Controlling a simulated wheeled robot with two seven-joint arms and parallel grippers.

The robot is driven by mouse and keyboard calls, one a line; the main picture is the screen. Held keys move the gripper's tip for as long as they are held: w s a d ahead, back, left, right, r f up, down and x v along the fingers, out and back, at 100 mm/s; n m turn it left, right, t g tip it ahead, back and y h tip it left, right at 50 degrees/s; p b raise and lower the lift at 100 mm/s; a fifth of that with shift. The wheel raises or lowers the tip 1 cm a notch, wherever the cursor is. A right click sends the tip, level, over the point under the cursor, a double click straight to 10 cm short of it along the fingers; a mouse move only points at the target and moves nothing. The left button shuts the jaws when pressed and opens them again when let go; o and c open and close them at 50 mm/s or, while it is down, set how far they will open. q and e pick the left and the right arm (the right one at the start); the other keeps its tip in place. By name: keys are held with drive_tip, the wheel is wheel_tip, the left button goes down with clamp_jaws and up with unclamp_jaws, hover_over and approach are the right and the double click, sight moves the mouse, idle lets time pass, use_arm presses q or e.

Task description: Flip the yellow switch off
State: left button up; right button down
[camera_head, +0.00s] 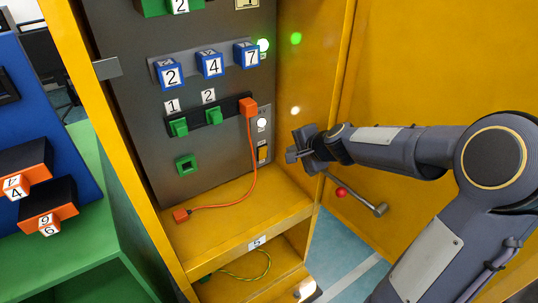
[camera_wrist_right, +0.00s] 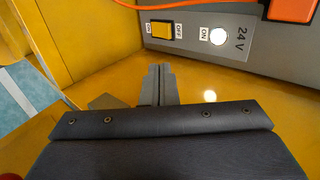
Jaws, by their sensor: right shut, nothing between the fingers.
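The yellow switch (camera_head: 263,153) sits on a small grey plate at the right side of the dark panel, below a white lit lamp (camera_head: 262,125). In the right wrist view the yellow switch (camera_wrist_right: 161,31) lies between ON and OFF labels, near the lit lamp (camera_wrist_right: 218,36) marked ON and 24 V. My right gripper (camera_head: 297,148) is shut and empty, to the right of the switch and apart from it. Its closed fingers (camera_wrist_right: 158,82) point toward the switch plate in the wrist view. My left gripper is not in view.
The yellow cabinet wall (camera_head: 312,80) stands right of the panel. A red-knobbed lever (camera_head: 341,192) is below my right arm.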

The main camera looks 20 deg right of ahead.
sight(264, 148)
drive_tip(key=x, duration=1.5)
drive_tip(key=shift+w+f+b, duration=0.25)
drive_tip(key=shift+w+b, duration=0.05)
drive_tip(key=shift+w, duration=0.05)
drive_tip(key=shift+r+p, duration=0.15)
drive_tip(key=shift+p, duration=0.25)
drive_tip(key=p, duration=0.1)
drive_tip(key=r+p, duration=0.1)
drive_tip(key=p, duration=0.1)
drive_tip(key=shift+w+a, duration=0.1)
drive_tip(key=shift+w, duration=0.15)
drive_tip(key=shift+w+f+g, duration=0.1)
drive_tip(key=shift+f+g, duration=0.2)
drive_tip(key=shift+f, duration=0.3)
drive_tip(key=shift+r, duration=0.1)
drive_tip(key=shift+r+p, duration=0.45)
drive_tip(key=shift+r, duration=0.3)
